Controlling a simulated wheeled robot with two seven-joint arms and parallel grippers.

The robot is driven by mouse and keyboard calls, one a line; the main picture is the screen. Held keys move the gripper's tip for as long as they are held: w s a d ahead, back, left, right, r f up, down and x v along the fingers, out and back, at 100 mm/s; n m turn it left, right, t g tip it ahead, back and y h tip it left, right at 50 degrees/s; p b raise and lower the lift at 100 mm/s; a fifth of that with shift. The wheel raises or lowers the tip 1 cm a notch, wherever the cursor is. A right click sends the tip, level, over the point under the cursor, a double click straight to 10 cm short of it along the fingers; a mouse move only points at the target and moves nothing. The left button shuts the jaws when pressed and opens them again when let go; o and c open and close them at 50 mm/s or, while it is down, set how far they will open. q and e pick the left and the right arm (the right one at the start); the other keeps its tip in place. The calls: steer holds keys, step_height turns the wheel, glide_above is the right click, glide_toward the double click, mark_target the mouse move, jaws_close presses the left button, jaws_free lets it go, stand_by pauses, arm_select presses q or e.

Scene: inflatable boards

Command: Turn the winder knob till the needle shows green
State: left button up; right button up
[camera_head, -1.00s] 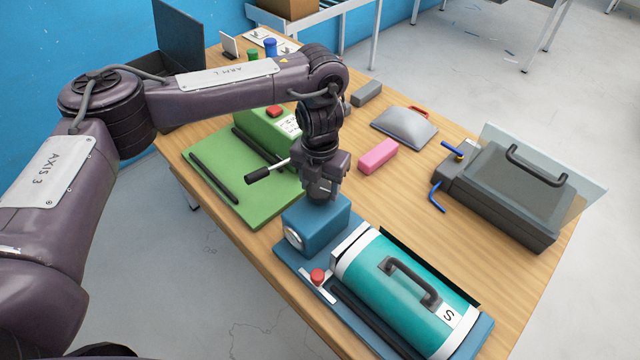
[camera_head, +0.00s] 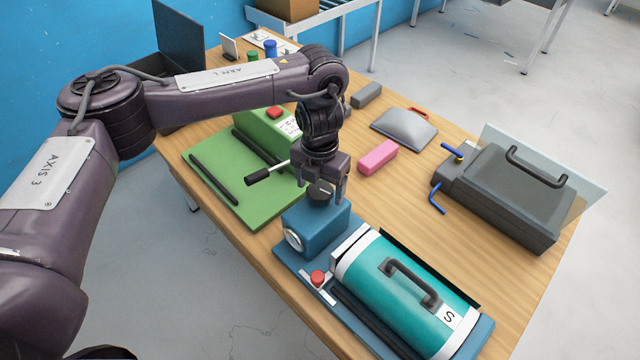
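My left gripper (camera_head: 322,192) points down over the housing. Its fingers are spread apart, one on either side of the knob, with gaps showing between them and the knob. My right gripper is out of view.
A teal cylinder (camera_head: 385,285) with a black handle and a red button (camera_head: 318,278) share the blue plate. A green unit (camera_head: 265,135), pink block (camera_head: 378,156), grey wedge (camera_head: 404,130) and grey case (camera_head: 500,200) stand around. Bare wood lies right of the winder.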

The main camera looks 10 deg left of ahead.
mark_target(320, 189)
arm_select(q)
step_height(320, 189, up, 8)
steer(key=shift+f, duration=0.1)
stand_by(0.5)
stand_by(0.9)
